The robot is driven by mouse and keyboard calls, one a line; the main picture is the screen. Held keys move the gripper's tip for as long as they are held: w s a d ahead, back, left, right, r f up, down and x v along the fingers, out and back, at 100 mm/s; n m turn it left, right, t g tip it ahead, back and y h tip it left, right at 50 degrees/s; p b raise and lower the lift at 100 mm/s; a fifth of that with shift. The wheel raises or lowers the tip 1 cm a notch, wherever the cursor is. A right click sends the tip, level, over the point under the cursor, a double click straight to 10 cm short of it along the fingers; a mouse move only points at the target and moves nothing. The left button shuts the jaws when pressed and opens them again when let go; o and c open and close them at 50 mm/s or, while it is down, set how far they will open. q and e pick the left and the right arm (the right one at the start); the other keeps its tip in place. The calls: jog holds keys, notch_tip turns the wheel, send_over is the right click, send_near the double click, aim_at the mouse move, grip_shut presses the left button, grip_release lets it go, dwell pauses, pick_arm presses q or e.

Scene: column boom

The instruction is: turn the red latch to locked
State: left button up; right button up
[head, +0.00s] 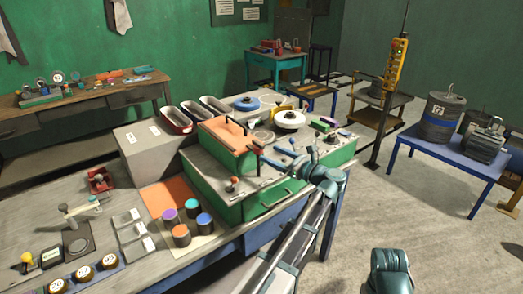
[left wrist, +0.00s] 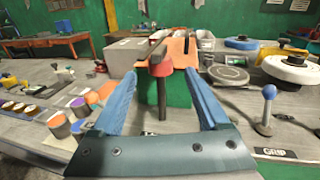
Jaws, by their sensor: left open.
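The red latch (head: 256,149) is at the right front of the green box with the orange lid (head: 222,136). In the left wrist view the red latch (left wrist: 161,70) shows as a red hub with a dark rod hanging down from it. My left gripper (head: 278,160) is at the latch. In the left wrist view its two blue fingers (left wrist: 160,82) are apart, one on each side of the latch, with visible gaps. Whether the fingertips reach past the rod is hard to tell.
A blue-knobbed lever (left wrist: 268,94) stands right of the fingers behind a GRIP label. Coloured cylinders (head: 181,232) stand on the bench to the left. White and blue wheels (head: 289,119) lie behind the latch.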

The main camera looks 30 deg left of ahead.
pick_arm(q)
jog(key=shift+s+d, duration=0.2)
jog(key=shift+d, duration=0.75)
jog(key=shift+s+d, duration=0.15)
jog(key=shift+d, duration=0.75)
